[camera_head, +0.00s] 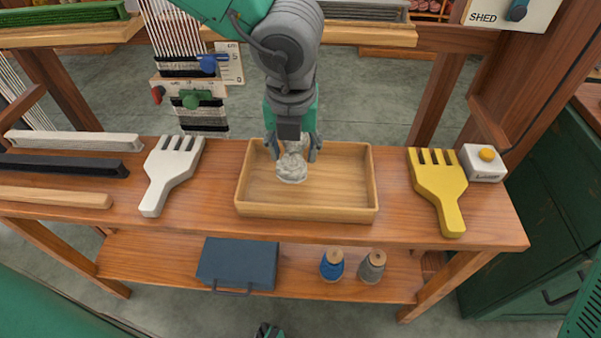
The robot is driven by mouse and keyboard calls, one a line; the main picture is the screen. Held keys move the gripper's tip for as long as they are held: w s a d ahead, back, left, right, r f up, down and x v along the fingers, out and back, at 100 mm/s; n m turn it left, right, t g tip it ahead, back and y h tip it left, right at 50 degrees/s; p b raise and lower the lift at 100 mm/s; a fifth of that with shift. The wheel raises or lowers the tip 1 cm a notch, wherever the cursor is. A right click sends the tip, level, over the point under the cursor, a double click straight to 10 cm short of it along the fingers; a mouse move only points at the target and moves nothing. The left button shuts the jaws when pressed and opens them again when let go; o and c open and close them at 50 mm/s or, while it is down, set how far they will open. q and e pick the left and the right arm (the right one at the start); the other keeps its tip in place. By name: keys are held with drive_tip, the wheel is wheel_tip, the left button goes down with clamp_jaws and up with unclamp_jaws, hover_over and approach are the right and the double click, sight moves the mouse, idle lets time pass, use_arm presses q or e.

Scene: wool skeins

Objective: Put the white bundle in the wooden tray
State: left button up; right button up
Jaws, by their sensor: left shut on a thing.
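The white bundle (292,170) is a small, pale, twisted lump of wool inside the wooden tray (306,211), left of the tray's middle. It looks close to the tray floor, but I cannot tell whether it touches it. My left gripper (294,152) points down over the tray and is shut on the upper part of the bundle, with a finger on either side. The fingers hide some of the bundle's top. The rest of the tray is empty.
A white comb (169,176) lies left of the tray, and a yellow comb (438,187) lies right of it. A white box with a yellow button (483,162) stands farther right. White, black and tan bars lie at the far left. A blue case (238,264) and two spools sit on the lower shelf.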

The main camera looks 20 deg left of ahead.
sight(290, 149)
use_arm(q)
drive_tip(key=f, duration=0.2)
drive_tip(key=f+b, duration=0.1)
drive_tip(key=f, duration=0.1)
drive_tip(key=a+f+b, duration=0.1)
drive_tip(key=f, duration=0.1)
drive_tip(key=shift+f, duration=0.15)
drive_tip(key=shift+d+f+b, duration=0.1)
drive_tip(key=shift+f+b, duration=0.15)
drive_tip(key=shift+b, duration=0.05)
drive_tip(key=shift+d+r, duration=0.1)
drive_tip(key=shift+d, duration=0.15)
drive_tip(key=o, duration=0.9)
drive_tip(key=shift+a, duration=0.15)
drive_tip(key=r+p, duration=0.1)
drive_tip(key=r, duration=0.3)
drive_tip(key=s+r+p, duration=0.1)
drive_tip(key=r+p, duration=0.1)
drive_tip(key=r, duration=0.2)
drive_tip(key=r+p, duration=0.2)
drive_tip(key=r, duration=0.2)
drive_tip(key=shift+s+d, duration=0.2)
drive_tip(key=shift+d, duration=0.05)
